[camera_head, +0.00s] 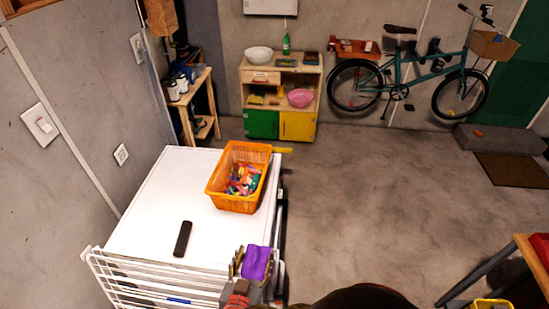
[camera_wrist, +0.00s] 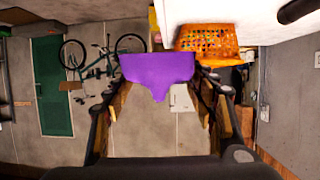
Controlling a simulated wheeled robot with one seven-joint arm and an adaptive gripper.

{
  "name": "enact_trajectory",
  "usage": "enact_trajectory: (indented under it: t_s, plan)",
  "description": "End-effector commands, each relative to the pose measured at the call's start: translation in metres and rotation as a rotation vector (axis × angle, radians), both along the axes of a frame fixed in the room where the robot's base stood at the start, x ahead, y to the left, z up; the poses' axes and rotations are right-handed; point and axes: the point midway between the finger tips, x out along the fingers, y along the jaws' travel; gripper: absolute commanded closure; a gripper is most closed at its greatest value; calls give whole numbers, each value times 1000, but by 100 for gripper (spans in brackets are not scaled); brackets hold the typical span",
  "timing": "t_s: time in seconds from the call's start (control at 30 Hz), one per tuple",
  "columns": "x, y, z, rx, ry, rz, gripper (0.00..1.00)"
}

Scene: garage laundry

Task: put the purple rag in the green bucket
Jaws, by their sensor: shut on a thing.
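The purple rag (camera_head: 257,262) is held in my gripper (camera_head: 254,266), above the right edge of the white machine top near the drying rack. In the wrist view the rag (camera_wrist: 157,67) hangs between the two fingers of my gripper (camera_wrist: 160,80), with a corner drooping down. The gripper is shut on it. I cannot make out a green bucket in either view.
An orange basket (camera_head: 214,190) of colourful pieces and a dark remote-like bar (camera_head: 183,239) lie on the white top (camera_head: 150,215). A white wire rack (camera_head: 130,283) is in front. A toy kitchen (camera_head: 262,123) and bicycle (camera_head: 410,75) stand behind.

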Motion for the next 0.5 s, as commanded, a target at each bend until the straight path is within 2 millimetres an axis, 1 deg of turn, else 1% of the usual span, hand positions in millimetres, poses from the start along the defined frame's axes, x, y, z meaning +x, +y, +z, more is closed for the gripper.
enact_trajectory:
  t_s: [0.1, 0.17, 0.2, 0.27, 0.33, 0.4, 0.5]
  plan:
    - [6, 31, 10, 3, -1, 105, 69]
    - [7, 50, 14, 3, -2, 180, 69]
    - [8, 63, 15, 3, -1, 234, 69]
    - [11, 77, 15, 2, 0, 299, 69]
    - [19, 86, 13, 0, 1, 360, 69]
    - [28, 90, 10, 1, 2, 409, 69]
    - [44, 89, 2, -1, 2, 465, 69]
